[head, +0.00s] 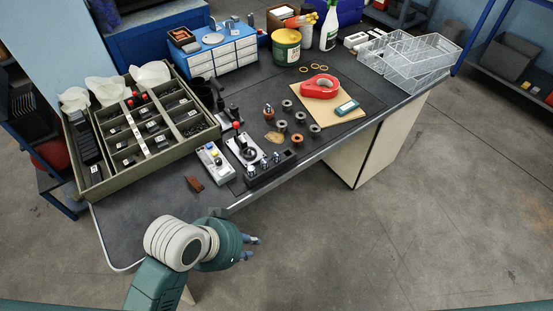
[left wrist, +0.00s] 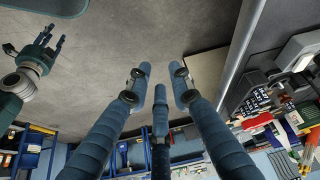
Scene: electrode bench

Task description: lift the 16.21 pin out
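A black block (head: 270,170) near the bench's front edge holds several upright pins (head: 264,162) with bright metal tops. The labels are too small to read, so I cannot tell which pin is the 16.21. My left gripper (head: 252,247) is in front of the bench edge, over the floor, apart from the block. In the left wrist view its fingers (left wrist: 160,80) are spread with nothing between them. My right gripper (left wrist: 50,40) shows at the left of that view, its fingers apart and empty; it is outside the head view.
Left of the block stand a grey button box (head: 214,163) and a joystick panel (head: 245,148). A divided tray (head: 97,190) fills the bench's left. Several spools (head: 298,140), a red tape dispenser (head: 320,86) and clear bins (head: 408,56) lie right. Floor before the bench is free.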

